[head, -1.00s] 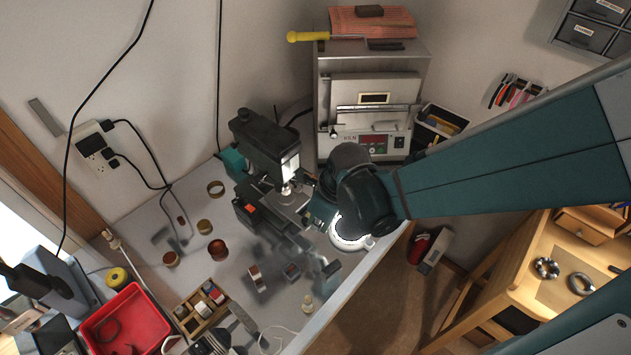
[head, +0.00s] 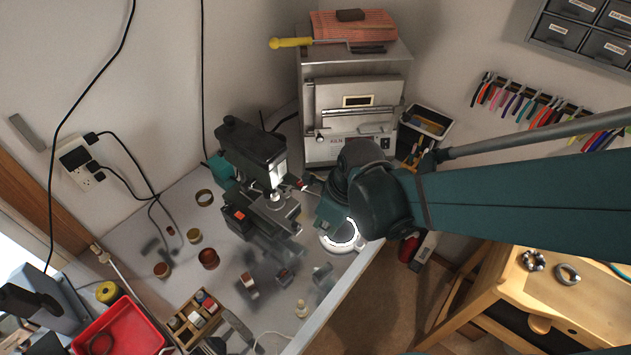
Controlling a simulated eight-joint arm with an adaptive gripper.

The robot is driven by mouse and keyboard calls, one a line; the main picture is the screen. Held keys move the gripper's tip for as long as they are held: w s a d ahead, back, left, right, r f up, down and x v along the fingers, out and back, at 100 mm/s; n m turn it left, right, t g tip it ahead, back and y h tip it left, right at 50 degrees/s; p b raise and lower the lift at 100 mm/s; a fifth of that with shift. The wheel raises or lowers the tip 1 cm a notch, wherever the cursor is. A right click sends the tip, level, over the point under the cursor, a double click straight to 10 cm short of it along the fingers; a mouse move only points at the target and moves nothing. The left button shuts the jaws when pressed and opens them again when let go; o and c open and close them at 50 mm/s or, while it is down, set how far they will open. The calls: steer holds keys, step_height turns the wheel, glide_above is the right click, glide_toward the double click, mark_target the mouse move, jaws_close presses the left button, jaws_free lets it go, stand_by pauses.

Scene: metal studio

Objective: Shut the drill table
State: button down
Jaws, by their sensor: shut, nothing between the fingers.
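The drill press (head: 250,150) stands on the bench near the wall, with a dark head and a lit area at its chuck. Its grey drill table (head: 279,209) is a small flat plate below the chuck, reaching out toward the lower right. My gripper (head: 309,188) is close to the right of the drill press, beside the table. It is shut and holds nothing. My wrist covers much of it, and I cannot tell whether its tips touch the table. My wrist also carries a bright white ring.
A kiln (head: 352,105) stands behind my wrist. Rings, small pots and a divided wooden box (head: 195,318) lie on the bench to the left and front. A red tray (head: 120,330) is at the lower left. The bench edge (head: 345,300) runs along the right.

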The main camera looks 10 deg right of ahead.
steer(key=shift+v, duration=2.75)
steer(key=shift+d, duration=0.1)
steer(key=d+r+n+t+h+b, duration=0.2)
steer(key=d+n+t+b, duration=0.3)
steer(key=n, duration=2)
steer(key=s+d+r+b, duration=0.1)
steer(key=d+b, duration=0.3)
steer(key=d, duration=0.4)
steer(key=shift+r+t, duration=0.2)
steer(key=shift+t, duration=0.1)
